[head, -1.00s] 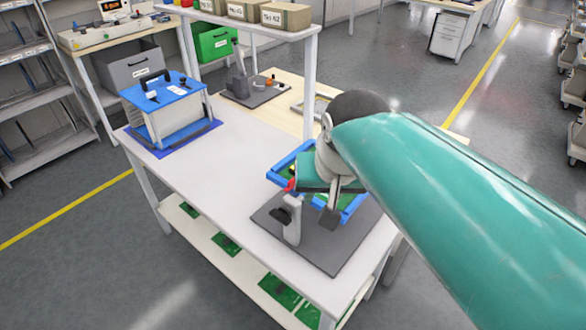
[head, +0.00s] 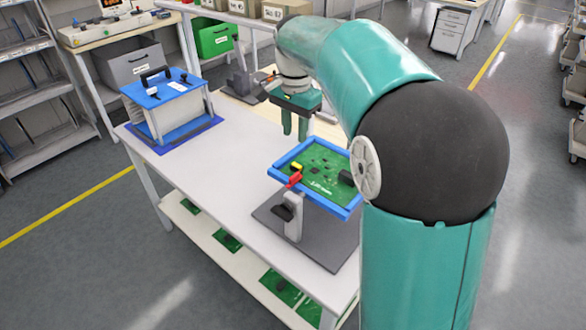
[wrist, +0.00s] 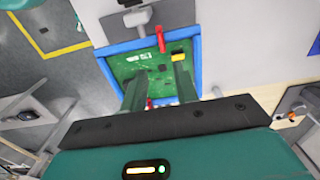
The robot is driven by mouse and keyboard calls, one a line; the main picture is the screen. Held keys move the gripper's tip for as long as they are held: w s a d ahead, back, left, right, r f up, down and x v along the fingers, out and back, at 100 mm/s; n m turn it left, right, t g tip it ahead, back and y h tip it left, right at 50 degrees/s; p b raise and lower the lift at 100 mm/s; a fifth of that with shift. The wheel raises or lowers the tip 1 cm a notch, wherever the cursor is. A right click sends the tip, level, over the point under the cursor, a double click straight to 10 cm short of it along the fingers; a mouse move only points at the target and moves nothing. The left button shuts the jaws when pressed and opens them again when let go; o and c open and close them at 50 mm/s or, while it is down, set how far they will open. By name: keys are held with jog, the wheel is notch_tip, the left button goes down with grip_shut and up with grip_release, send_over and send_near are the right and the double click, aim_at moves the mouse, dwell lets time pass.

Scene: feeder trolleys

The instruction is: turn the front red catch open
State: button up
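A green circuit board (head: 322,172) lies in a tilted blue frame (head: 338,208) on a grey stand. The front red catch (head: 294,180) is on the frame's near left edge, beside a yellow part (head: 297,167). In the wrist view, this catch (wrist: 161,39) lies across the frame edge, partly over the board. A second red catch (wrist: 149,103) shows at the opposite edge, between my fingers in the picture. My gripper (head: 295,132) hangs above and beyond the board, apart from both catches. Its fingers (wrist: 160,70) are spread and hold nothing.
The stand's grey base plate (head: 327,250) has a black-handled clamp (head: 286,213) at the front. A blue-topped box (head: 165,90) stands on a blue mat at the table's left. The white tabletop (head: 225,165) between them is clear. Boxes line the shelf behind.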

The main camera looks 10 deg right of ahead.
aim_at(294, 175)
notch_tip(294, 175, down, 14)
jog(key=shift+w, duration=0.15)
dwell(0.4)
grip_shut()
